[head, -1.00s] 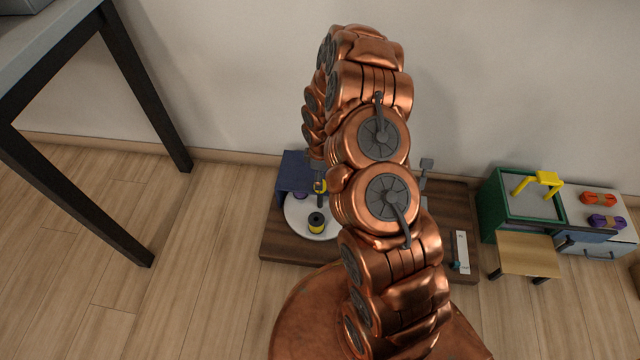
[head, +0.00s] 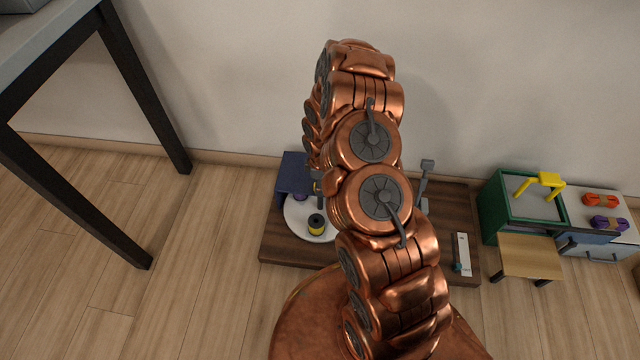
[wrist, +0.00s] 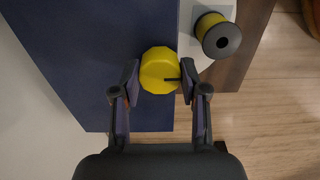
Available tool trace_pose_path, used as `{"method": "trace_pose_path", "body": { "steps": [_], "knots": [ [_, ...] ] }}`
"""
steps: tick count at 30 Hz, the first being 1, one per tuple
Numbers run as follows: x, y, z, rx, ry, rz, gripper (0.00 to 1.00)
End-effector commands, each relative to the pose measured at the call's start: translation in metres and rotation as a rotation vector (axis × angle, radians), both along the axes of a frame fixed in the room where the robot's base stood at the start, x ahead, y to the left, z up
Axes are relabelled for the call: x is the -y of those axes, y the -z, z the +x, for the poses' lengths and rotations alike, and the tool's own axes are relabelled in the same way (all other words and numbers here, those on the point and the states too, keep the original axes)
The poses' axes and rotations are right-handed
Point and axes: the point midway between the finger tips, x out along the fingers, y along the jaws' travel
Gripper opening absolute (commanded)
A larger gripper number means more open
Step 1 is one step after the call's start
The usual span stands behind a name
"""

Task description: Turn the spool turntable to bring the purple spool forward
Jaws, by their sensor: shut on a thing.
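The white turntable (head: 296,226) lies on the dark wooden board, partly hidden by my arm. A yellow spool with dark ends (head: 316,224) stands at its front; it also shows in the wrist view (wrist: 218,36). A purple spool (head: 301,196) sits at the back of the turntable, partly under the blue housing (head: 291,172). In the wrist view a yellow knob (wrist: 158,62) with a dark mark stands at the housing's edge. My gripper (wrist: 160,78) is shut on this knob, one finger on each side. In the head view my arm mostly hides the knob.
A grey lever (head: 426,178) stands on the board (head: 457,205) behind my arm. To the right are a green box with a yellow handle (head: 492,207), a small wooden stand (head: 529,257) and cord bundles. A table leg stands at left. The floor between is clear.

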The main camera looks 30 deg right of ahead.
Motion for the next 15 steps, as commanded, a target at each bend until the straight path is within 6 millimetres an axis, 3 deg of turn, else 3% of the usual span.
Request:
{"method": "trace_pose_path", "body": {
  "steps": [8,15],
  "knots": [
    [0.0000,0.0000,-0.0002,-0.001,0.000,0.001,0.00],
    [0.0000,-0.0001,-0.0002,-0.001,0.000,0.001,0.00]
  ]
}}
